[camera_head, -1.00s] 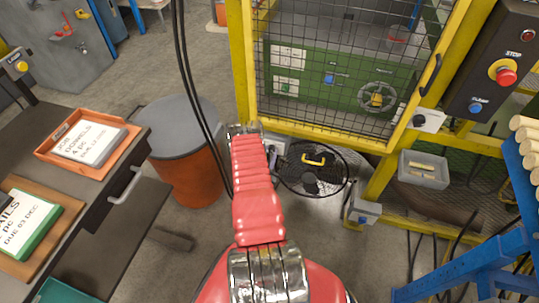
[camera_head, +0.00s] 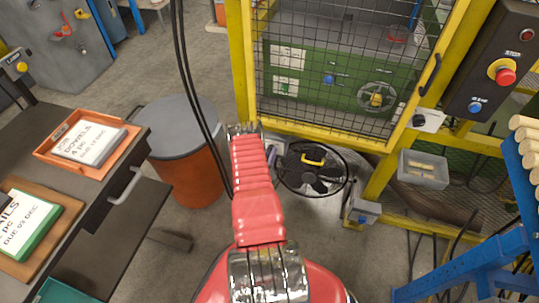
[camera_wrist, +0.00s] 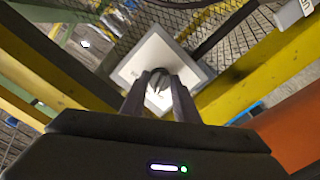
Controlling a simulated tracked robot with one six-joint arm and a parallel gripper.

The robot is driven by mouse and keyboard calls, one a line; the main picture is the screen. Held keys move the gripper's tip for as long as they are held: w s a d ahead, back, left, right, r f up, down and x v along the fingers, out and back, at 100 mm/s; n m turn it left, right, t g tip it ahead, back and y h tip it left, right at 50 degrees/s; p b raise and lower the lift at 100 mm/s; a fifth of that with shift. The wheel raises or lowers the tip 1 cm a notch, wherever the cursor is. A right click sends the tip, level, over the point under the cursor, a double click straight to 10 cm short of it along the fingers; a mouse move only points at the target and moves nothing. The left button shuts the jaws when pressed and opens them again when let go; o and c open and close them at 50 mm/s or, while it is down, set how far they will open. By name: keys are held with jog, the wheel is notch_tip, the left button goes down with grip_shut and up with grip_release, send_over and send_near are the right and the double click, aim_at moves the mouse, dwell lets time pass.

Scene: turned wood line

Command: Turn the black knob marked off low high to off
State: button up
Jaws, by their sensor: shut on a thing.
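In the wrist view, my gripper (camera_wrist: 158,88) is shut on a dark knob (camera_wrist: 157,76). The knob sits on a pale square plate (camera_wrist: 190,66) between yellow bars. My fingers cover much of the plate, so I cannot read its marks or tell where the knob points. In the head view, my red arm hides the gripper and the knob. A black round fan (camera_head: 313,168) with a yellow handle stands on the floor just right of my arm.
A yellow mesh guard (camera_head: 243,65) encloses a green machine ahead. An orange drum with a grey lid (camera_head: 183,128) stands left of my arm. A dark bench (camera_head: 110,205) is at left, a blue rack (camera_head: 470,262) at right. A black cable hangs past my arm.

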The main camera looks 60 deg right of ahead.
jog(key=n, duration=0.4)
jog(key=shift+n, duration=0.3)
dwell(0.4)
jog(key=o, duration=1.1)
jog(key=shift+c, duration=0.2)
jog(key=s+a, duration=0.2)
jog(key=a, duration=1.1)
jog(key=shift+a, duration=0.3)
jog(key=shift+s+f, duration=0.1)
jog(key=shift+s, duration=0.05)
